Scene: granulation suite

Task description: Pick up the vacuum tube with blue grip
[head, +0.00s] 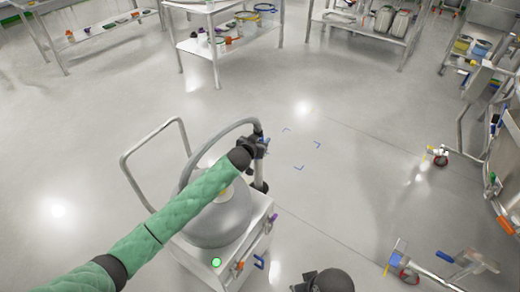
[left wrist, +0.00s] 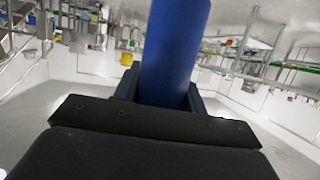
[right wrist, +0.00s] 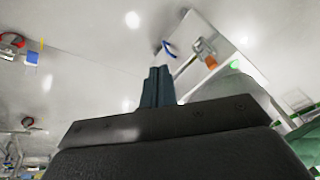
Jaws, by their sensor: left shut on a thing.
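The vacuum tube's blue grip (left wrist: 172,50) fills the middle of the left wrist view, between the fingers of my left gripper (left wrist: 165,95). In the head view my left gripper (head: 262,146) is shut on it at the right of the vacuum unit. A grey hose (head: 222,128) arches from there over the grey domed vacuum (head: 215,222). A metal tube hangs below the gripper, partly hidden. My right gripper (right wrist: 158,85) shows its fingers close together with nothing visible between them. In the head view only part of the right arm shows at the bottom.
The vacuum sits on a white cart (head: 262,215) with a tubular push handle (head: 150,150). Steel tables (head: 215,45) stand at the back. Steel equipment (head: 490,150) stands at the right. The floor ahead is clear, with blue corner marks (head: 300,167).

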